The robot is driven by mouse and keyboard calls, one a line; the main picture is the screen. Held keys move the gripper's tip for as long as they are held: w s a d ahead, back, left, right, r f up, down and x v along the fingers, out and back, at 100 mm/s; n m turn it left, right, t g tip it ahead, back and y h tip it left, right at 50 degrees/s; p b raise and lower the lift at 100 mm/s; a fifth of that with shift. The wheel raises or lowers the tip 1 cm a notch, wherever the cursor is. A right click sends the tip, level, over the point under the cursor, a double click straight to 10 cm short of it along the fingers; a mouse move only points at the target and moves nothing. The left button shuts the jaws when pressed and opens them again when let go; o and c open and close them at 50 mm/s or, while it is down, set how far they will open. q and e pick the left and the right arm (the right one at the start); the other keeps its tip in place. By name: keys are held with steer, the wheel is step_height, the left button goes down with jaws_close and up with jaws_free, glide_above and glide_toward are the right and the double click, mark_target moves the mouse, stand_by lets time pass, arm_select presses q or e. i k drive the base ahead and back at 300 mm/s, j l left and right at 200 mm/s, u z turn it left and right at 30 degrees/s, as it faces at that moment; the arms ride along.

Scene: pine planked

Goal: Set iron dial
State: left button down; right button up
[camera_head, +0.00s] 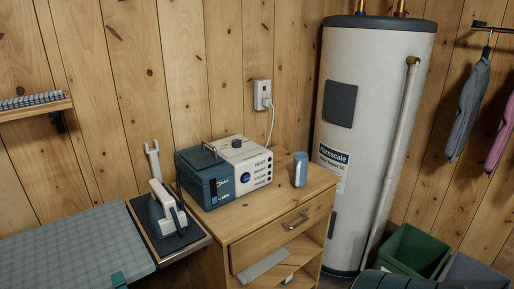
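A steam iron (163,216) with a pale handle stands on a dark rest plate (189,236) at the right end of the ironing board. A box-shaped iron station (203,180), dark blue with a white right part, sits on a wooden cabinet. Its white front carries a round blue dial (246,178) beside several printed lines, too small to read surely. A small dark knob (237,143) is on its white top. I cannot make out the dial's setting.
The ironing board (75,250) fills the lower left. A blue-and-white cup-like item (300,170) stands right of the station on the wooden cabinet (291,194). A tall white water heater (368,130) and a green bin (414,250) are to the right. A wall outlet (263,94) holds a plugged cord.

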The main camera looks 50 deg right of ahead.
mark_target(236, 143)
steer(key=z, duration=1.5)
